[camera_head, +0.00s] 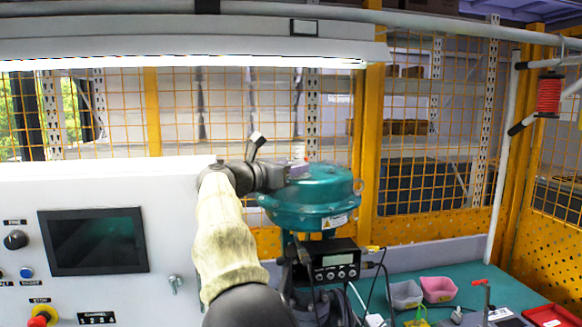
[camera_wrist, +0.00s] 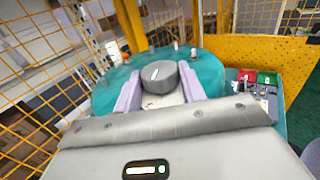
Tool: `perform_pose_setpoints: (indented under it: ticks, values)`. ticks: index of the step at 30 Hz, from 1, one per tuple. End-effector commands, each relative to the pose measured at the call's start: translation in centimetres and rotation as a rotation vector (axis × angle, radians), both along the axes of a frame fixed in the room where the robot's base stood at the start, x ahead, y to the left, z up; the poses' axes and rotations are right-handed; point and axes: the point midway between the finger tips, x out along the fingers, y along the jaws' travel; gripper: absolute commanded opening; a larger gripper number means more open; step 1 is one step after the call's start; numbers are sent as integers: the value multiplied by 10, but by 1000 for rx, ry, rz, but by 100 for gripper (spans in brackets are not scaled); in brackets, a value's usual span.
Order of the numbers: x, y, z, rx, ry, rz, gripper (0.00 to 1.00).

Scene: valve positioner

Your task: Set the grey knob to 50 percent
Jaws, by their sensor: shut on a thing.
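The grey knob (camera_wrist: 163,84) is a short round cap with a white pointer line on its top face. It sits on the teal round valve housing (camera_wrist: 212,68), which also shows in the head view (camera_head: 312,208). My gripper (camera_wrist: 158,74) has its two lilac fingers on either side of the knob, shut on it. The pointer line runs nearly up the wrist picture, leaning a little right. I cannot read any percent scale around the knob. In the head view my gripper (camera_head: 298,168) is over the top of the housing, and the knob is hidden there.
A black positioner box with a small display (camera_head: 335,260) hangs below the housing, with cables beside it. A white control panel (camera_head: 150,200) with a dark screen (camera_head: 92,241) stands left. Bins (camera_head: 438,289) and tools lie on the green bench at right. A yellow mesh fence is behind.

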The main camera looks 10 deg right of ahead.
Motion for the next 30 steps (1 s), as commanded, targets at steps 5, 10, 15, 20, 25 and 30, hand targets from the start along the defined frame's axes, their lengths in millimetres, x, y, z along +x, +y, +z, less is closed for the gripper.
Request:
perform_pose_setpoints:
  ticks: [5, 10, 15, 20, 25, 30]
  values:
    - [0, 0, -1, 2, 1, 0, 52]
    - [0, 0, -1, 1, 1, 0, 62]
    - [0, 0, -1, 1, 1, 1, 62]
    - [-5, 10, -1, 1, 1, 3, 62]
    - [-20, 31, -2, 2, 0, 3, 62]
    - [-35, 53, -2, 1, 1, 3, 62]
